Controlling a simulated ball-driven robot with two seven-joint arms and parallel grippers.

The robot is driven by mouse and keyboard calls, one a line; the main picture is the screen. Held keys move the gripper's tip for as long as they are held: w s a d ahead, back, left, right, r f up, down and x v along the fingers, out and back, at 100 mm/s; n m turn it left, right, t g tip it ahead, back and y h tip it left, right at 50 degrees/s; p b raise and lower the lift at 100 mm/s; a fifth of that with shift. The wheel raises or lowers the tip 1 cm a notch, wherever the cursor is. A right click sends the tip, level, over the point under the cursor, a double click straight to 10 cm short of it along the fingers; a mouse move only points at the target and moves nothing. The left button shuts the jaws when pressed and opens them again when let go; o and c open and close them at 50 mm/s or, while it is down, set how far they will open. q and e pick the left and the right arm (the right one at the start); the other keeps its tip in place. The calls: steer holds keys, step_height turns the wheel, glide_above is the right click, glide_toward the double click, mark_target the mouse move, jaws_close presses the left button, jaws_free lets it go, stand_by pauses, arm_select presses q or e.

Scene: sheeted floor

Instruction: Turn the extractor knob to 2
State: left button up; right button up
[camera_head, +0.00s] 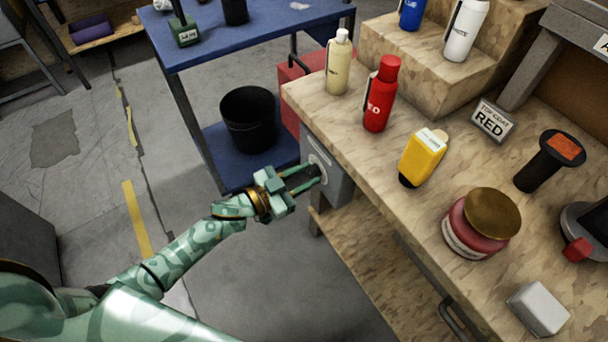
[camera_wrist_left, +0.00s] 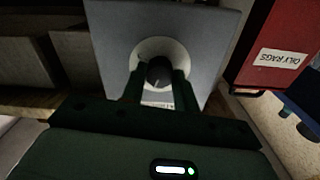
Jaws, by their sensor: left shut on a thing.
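The extractor knob (camera_wrist_left: 158,72) is a dark round knob on a pale round dial (camera_wrist_left: 166,46), in the left wrist view. The dial sits on a grey control box (camera_wrist_left: 112,28), fixed to the bench's end below its top; the box also shows in the head view (camera_head: 341,184). My left gripper (camera_head: 314,176) reaches the box's face, its fingers on either side of the knob and shut on it; it also shows in the left wrist view (camera_wrist_left: 158,88). The dial's numbers are too dark and small to read. My right gripper is not in view.
A wooden bench (camera_head: 375,148) carries several bottles, a red jar (camera_head: 468,228) and a "TOP COAT RED" sign (camera_head: 492,120). A red "OILY RAGS" bin (camera_wrist_left: 275,45) stands close beside the box. A blue table (camera_head: 270,32) and black bucket (camera_head: 248,120) are behind. Floor left is clear.

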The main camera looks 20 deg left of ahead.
arm_select(q)
steer(key=m, duration=0.5)
steer(key=shift+m, duration=0.3)
steer(key=m+b, duration=0.1)
steer(key=m, duration=0.4)
steer(key=shift+m, duration=0.3)
steer(key=o, duration=1)
steer(key=shift+s+a, duration=0.1)
steer(key=p+v, duration=0.2)
steer(key=v, duration=1.4)
steer(key=shift+a+p, duration=0.1)
steer(key=shift+p, duration=0.2)
